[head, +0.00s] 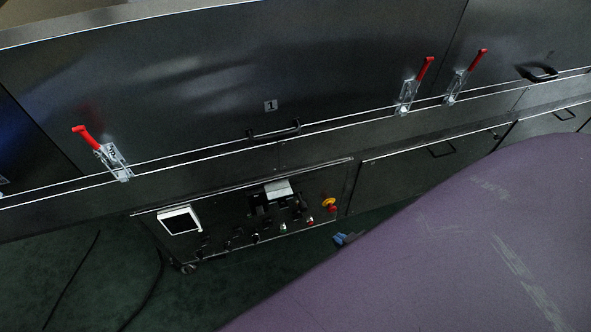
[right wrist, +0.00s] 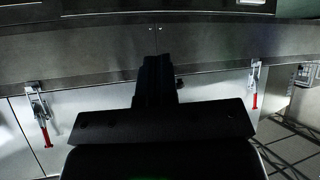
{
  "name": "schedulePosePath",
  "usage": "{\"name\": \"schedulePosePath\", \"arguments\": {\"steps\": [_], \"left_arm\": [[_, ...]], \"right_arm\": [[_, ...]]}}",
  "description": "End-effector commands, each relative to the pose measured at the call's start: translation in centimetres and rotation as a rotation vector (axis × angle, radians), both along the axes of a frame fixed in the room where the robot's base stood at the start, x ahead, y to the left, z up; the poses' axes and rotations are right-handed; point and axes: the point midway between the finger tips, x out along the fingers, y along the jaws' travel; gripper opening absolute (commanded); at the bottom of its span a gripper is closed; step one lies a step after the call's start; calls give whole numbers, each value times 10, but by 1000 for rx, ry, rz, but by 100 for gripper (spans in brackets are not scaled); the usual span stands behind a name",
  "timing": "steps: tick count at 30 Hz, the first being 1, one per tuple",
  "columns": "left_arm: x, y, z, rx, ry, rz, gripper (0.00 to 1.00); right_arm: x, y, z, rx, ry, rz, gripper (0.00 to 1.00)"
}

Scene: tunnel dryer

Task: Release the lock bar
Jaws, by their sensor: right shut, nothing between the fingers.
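A dark metal dryer front (head: 190,80) fills the top of the head view. Red-handled clamps sit along its seam: one at the left (head: 105,155) and two at the right, (head: 408,90) and (head: 455,85). Their red levers point up. I cannot tell which part is the lock bar. In the right wrist view my right gripper (right wrist: 157,62) is dark, shut and empty, in front of the metal face. Two red-handled clamps show there, left (right wrist: 40,115) and right (right wrist: 254,85), both clear of the fingers. My left gripper is not in view.
A black handle (head: 274,131) is on the panel marked 1. Below is a control panel (head: 240,220) with a small screen and a red-yellow button (head: 328,204). A large purple surface covers the lower right of the head view. Dark green floor lies at lower left.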

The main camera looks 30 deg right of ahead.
Motion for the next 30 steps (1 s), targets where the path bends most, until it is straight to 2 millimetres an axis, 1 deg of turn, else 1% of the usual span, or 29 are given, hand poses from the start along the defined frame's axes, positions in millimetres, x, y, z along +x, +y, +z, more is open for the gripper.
{"name": "schedulePosePath", "arguments": {"steps": [4,8,11,15,19,21,24,27,30], "left_arm": [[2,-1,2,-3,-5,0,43],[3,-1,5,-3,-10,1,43],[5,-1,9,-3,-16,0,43],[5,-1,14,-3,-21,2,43],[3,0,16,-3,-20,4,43],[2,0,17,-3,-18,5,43],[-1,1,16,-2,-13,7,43],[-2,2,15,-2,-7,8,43],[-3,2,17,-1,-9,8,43]], "right_arm": [[7,0,0,1,-1,0,0],[22,6,-18,19,52,-13,0],[44,15,-41,38,133,-37,0],[82,28,-75,49,273,-97,0],[117,40,-95,32,392,-174,0],[137,44,-101,12,447,-224,0],[163,49,-102,-29,513,-303,0],[185,52,-99,-73,558,-382,0],[201,53,-93,-114,584,-450,0]]}}
